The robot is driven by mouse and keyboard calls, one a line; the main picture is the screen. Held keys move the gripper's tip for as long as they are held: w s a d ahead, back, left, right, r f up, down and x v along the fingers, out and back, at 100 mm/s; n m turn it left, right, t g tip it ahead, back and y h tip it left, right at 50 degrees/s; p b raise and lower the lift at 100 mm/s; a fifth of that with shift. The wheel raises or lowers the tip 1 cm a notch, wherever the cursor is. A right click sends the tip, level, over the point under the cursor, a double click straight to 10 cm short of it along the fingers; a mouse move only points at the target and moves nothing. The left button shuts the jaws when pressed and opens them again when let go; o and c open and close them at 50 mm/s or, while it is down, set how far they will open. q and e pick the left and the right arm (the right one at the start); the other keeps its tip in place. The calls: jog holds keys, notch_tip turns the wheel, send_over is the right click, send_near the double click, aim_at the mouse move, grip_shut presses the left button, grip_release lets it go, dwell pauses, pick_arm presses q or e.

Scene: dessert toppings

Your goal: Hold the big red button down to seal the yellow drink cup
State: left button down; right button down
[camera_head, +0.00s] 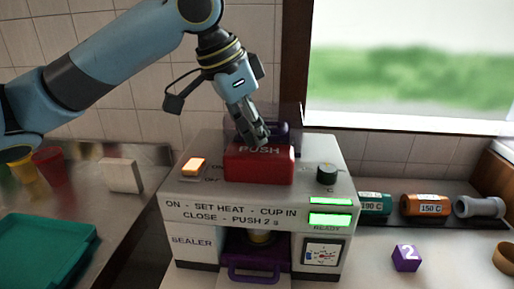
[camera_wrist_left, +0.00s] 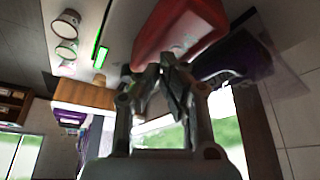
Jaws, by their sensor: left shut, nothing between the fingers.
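The big red button (camera_head: 259,166), marked PUSH, sits on top of the grey sealer machine (camera_head: 200,212); it also shows in the left wrist view (camera_wrist_left: 180,28). My left gripper (camera_head: 262,142) is shut and empty, its fingertips pointing down at the button's top rear edge. They look at or very close to the button; I cannot tell whether it is pressed. My right gripper is not in view.
The switch (camera_head: 194,167) glows orange and two green displays (camera_head: 330,219) are lit above READY. Labelled cylinders (camera_head: 424,205) and a purple cube (camera_head: 406,258) lie right. A teal tray (camera_head: 45,250) is left.

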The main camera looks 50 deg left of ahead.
aim_at(254, 156)
pick_arm(q)
jog(key=shift+f, duration=0.25)
jog(key=shift+f+b, duration=0.95)
jog(key=shift+f, duration=0.7)
jog(key=shift+s+f+p, duration=0.1)
jog(key=shift+p, duration=0.25)
jog(key=shift+d+f+p, duration=0.1)
jog(key=shift+f+p, duration=0.1)
jog(key=shift+p, duration=0.1)
dwell(0.4)
dwell(0.5)
jog(key=shift+f, duration=0.1)
dwell(0.6)
jog(key=shift+f, duration=0.15)
dwell(0.9)
